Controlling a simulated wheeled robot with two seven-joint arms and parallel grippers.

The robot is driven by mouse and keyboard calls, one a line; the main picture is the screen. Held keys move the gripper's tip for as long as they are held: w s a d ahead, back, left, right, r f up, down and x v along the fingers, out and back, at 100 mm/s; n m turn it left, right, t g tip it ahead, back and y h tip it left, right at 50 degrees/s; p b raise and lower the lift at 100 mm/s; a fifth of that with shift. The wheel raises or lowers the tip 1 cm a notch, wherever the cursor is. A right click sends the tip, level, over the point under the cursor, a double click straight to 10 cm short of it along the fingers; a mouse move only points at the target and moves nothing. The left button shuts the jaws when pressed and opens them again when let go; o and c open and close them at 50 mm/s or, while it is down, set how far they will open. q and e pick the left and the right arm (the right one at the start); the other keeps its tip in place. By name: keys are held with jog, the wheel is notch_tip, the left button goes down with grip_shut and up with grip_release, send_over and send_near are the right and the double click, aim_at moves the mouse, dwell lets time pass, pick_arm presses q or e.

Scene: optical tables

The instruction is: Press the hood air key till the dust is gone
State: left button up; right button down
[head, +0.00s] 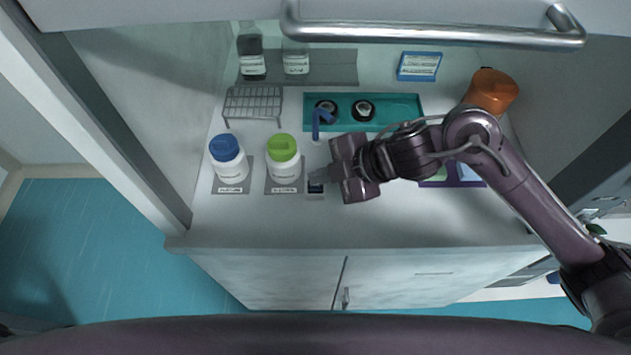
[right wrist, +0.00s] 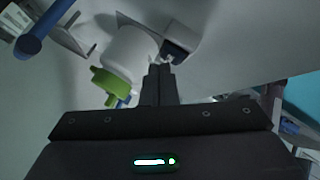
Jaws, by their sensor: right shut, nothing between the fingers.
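A small dark key block (head: 316,188) stands on the hood floor in front of a bent blue nozzle (head: 317,124); I take it for the air key. My right gripper (head: 318,174) is shut and empty, its fingertips right at the block. In the right wrist view the shut fingers (right wrist: 159,72) point at the dark block (right wrist: 180,45); I cannot tell whether they touch it. The blue nozzle (right wrist: 38,38) is at upper left there. I cannot make out any dust. My left gripper is not in view.
A green-capped bottle (head: 284,160) stands just left of the block, a blue-capped bottle (head: 229,160) beyond it. A wire rack (head: 253,103), teal tray (head: 405,110) and orange bottle (head: 491,91) are behind. The raised sash handle (head: 440,37) crosses the top. The front counter strip is clear.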

jog(key=shift+f, duration=0.45)
dwell(0.6)
jog(key=shift+r, duration=0.1)
jog(key=shift+r+p, duration=0.65)
jog(key=shift+r, duration=0.15)
notch_tip(320, 180, up, 5)
jog(key=p, duration=0.5)
dwell(0.9)
